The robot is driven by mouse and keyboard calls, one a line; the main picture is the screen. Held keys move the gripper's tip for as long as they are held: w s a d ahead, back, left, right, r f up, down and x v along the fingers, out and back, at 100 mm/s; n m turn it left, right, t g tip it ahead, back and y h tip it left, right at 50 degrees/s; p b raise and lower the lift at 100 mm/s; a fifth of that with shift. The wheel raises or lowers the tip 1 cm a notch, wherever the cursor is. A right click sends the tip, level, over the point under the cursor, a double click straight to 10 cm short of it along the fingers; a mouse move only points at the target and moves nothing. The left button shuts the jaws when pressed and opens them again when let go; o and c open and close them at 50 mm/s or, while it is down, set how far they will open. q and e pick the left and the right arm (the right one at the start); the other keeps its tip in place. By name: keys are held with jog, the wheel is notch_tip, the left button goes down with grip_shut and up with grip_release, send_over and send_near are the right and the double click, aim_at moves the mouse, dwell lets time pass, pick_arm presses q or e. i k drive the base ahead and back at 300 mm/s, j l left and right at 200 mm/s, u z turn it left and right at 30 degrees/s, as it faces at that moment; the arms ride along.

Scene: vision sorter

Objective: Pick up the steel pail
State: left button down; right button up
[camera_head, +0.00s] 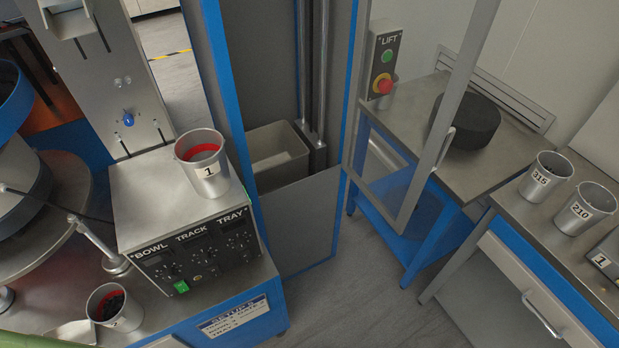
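Several steel pails are in the head view. A pail labelled 1 (208,180), with a red band inside, stands upright on top of the control box. A pail labelled 2 (123,318), also with red inside and dark contents, stands at the lower left on the bench. The frame does not show which pail is meant. Neither of my grippers is in view.
The control box (150,202) marked BOWL, TRACK, TRAY sits beside a round bowl machine (45,235). A blue-framed lift holds a beige bin (270,171). A black round block (465,124) lies on a steel table (410,130). Grey floor (350,285) is clear between the benches.

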aim_at(110, 306)
jog(key=i+l+u, duration=0.1)
jog(key=u, duration=0.2)
jog(key=i+l+u, duration=0.3)
jog(key=j+u, duration=0.1)
jog(key=u, duration=1.7)
jog(key=k+j, duration=0.1)
jog(key=j, duration=0.1)
